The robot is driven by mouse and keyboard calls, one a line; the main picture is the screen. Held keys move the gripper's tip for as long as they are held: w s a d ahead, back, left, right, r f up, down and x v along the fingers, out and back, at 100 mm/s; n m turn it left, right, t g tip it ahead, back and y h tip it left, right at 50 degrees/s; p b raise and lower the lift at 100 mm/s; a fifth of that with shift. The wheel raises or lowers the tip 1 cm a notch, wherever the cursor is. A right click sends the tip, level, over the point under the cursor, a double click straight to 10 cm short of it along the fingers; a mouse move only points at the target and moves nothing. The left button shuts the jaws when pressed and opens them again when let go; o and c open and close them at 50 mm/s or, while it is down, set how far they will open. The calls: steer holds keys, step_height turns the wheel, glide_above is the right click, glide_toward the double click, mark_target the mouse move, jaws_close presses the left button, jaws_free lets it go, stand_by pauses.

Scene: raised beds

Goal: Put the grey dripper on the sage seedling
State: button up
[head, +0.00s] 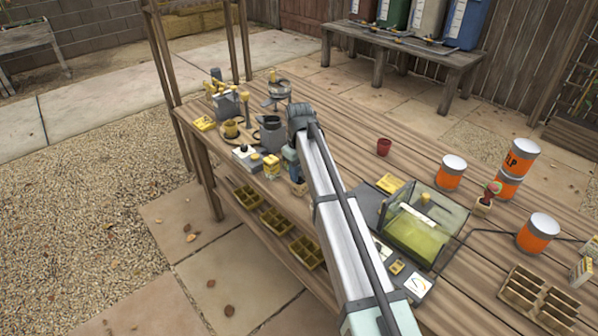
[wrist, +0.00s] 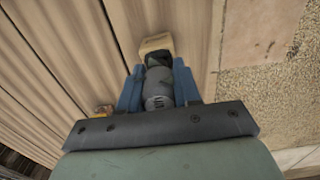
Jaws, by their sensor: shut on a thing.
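My gripper (wrist: 158,68) has its blue fingers on both sides of a grey, rounded piece with slots, which I take for the grey dripper (wrist: 158,92); it is shut on it. Just beyond the fingertips in the wrist view is a small tan pot (wrist: 153,41) with a dark grey-green top, likely the sage seedling. The dripper overlaps it in this view, and I cannot tell whether they touch. In the head view my gripper (head: 290,157) points down near the front edge of the table, above the small pot (head: 298,188). The dripper is hidden there by my arm.
A yellow-topped jar (head: 271,165), a white box (head: 246,157) and a grey jug (head: 271,133) stand left of my gripper. A glass tank (head: 425,228) is to the right, with orange tins (head: 451,173) beyond.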

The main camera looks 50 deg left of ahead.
steer(key=shift+f, duration=0.1)
steer(key=o, duration=1)
step_height(320, 180, up, 12)
steer(key=shift+r, duration=0.15)
stand_by(0.4)
